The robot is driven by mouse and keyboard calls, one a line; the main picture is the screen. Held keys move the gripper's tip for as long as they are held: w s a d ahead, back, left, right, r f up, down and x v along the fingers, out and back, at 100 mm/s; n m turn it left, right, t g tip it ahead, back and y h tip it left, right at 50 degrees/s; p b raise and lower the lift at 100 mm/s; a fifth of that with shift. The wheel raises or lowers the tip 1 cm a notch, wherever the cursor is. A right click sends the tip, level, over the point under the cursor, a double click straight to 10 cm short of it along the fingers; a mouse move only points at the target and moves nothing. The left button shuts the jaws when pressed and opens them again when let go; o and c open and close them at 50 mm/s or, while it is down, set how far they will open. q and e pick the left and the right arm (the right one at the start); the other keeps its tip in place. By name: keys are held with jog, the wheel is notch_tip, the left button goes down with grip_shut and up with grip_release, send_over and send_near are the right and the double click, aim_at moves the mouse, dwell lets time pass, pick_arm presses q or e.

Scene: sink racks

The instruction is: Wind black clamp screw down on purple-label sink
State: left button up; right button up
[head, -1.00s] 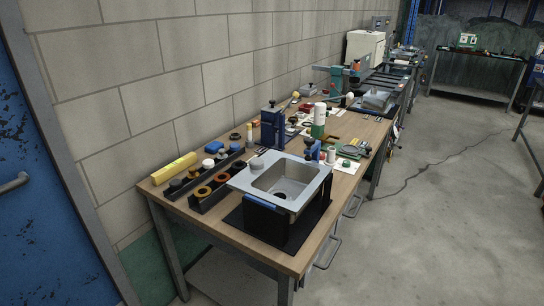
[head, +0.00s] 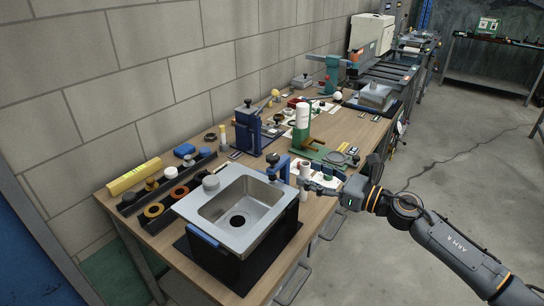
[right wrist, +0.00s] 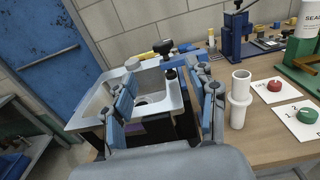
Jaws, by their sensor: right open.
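The steel sink (head: 240,208) sits on a black stand near the table's front corner; it also shows in the right wrist view (right wrist: 104,97). A blue clamp (head: 281,170) is at its back right edge. My left gripper is out of view.
A white flanged tube (right wrist: 239,100) stands close right of my right gripper. Cards with a red part (right wrist: 275,85) and a green part (right wrist: 307,115) lie beyond it. A blue press (head: 249,132) and a green stand (head: 303,145) are behind. Black bins (head: 170,190) line the left.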

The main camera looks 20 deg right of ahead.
aim_at(273, 156)
jog(key=p+x, duration=0.3)
jog(key=x, duration=0.8)
jog(key=shift+w+p, duration=0.25)
jog(key=shift+p, duration=0.1)
jog(key=shift+w+a+f, duration=0.1)
jog(key=shift+w+a, duration=0.3)
jog(key=shift+w, duration=0.1)
jog(key=c, duration=1.2)
